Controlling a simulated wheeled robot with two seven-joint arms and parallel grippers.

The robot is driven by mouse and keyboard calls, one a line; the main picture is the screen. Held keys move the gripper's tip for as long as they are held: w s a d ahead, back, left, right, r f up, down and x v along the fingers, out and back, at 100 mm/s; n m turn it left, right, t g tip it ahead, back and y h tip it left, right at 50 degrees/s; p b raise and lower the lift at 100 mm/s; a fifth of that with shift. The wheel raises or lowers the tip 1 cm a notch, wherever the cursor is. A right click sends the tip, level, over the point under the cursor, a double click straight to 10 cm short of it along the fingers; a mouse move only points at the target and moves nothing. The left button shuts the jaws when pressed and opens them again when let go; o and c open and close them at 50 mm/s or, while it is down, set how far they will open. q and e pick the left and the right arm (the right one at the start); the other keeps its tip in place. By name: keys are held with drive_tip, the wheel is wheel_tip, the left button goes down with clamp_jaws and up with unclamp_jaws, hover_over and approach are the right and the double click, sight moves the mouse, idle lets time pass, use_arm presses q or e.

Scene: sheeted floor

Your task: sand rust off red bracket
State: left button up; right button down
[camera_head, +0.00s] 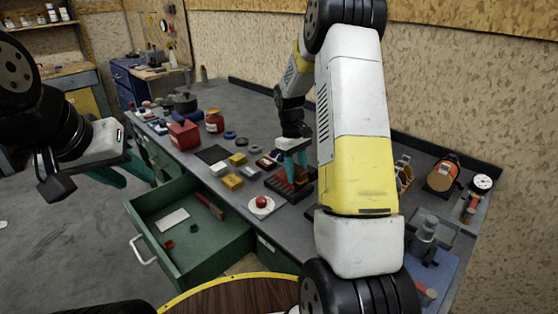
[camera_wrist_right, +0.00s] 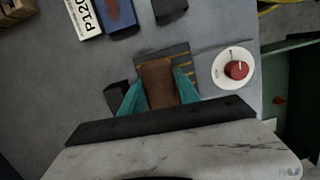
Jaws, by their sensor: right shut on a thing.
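My right gripper (camera_head: 291,168) is over the middle of the workbench with its teal fingers pointing down. In the right wrist view the fingers (camera_wrist_right: 158,90) are shut on a brown block (camera_wrist_right: 157,82), above a dark mat with yellow marks (camera_wrist_right: 181,57). In the head view dark red ribbed pieces (camera_head: 283,187) lie by this gripper, partly hidden by the fingers. I cannot tell which piece is the red bracket, nor whether the block touches anything beneath. My left gripper (camera_head: 122,174) is open and empty, left of the bench and above the drawer side.
A card marked P120 (camera_wrist_right: 86,17) lies beside a blue piece with a reddish patch (camera_wrist_right: 117,14). A green drawer (camera_head: 188,226) stands open below. Yellow blocks (camera_head: 232,181) lie left of the right gripper.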

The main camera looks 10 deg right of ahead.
sight(302, 170)
drive_tip(key=shift+s+d, duration=0.3)
drive_tip(key=shift+s, duration=0.2)
drive_tip(key=shift+r, duration=0.1)
drive_tip(key=shift+r, duration=3)
drive_tip(key=shift+r, duration=0.1)
drive_tip(key=shift+w+r, duration=0.1)
drive_tip(key=shift+r, duration=1.3)
